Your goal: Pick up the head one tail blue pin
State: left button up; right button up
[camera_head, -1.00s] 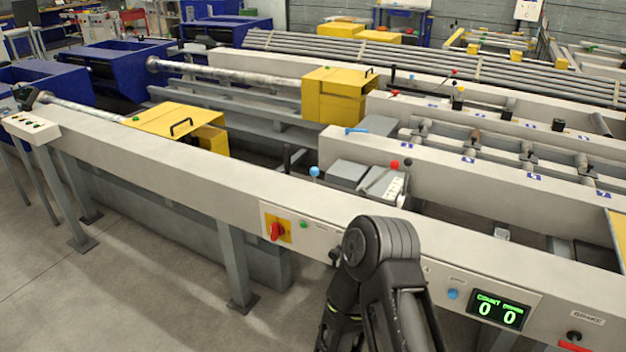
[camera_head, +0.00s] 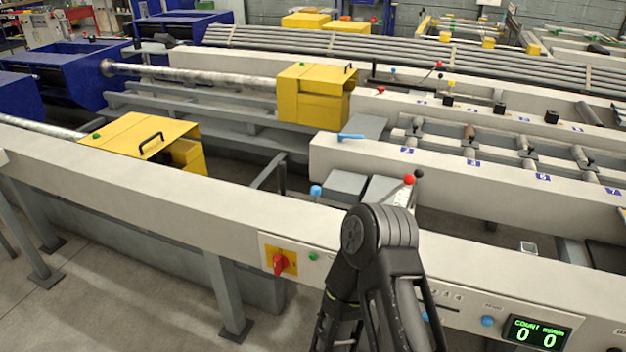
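A small blue pin (camera_head: 351,137) lies on top of the pale beam end, right of the far yellow housing and left of the roller stations. A blue ball knob (camera_head: 316,190) stands on a lever nearer to me. One of my black arms rises at the bottom centre, with its rounded joint in front of the near beam. No fingertips of either gripper show, and nothing touches the blue pin.
The long near beam (camera_head: 150,178) runs across in front of me, with a red switch (camera_head: 280,263) and a green count display (camera_head: 536,333) on its face. Yellow housings (camera_head: 315,95) stand behind. Grey floor is open at the lower left.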

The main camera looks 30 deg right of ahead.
aim_at(315, 190)
jog(key=i+j+z, duration=0.2)
jog(key=i, duration=0.35)
jog(key=i+j+z, duration=0.2)
jog(key=i+j, duration=0.2)
jog(key=i, duration=0.2)
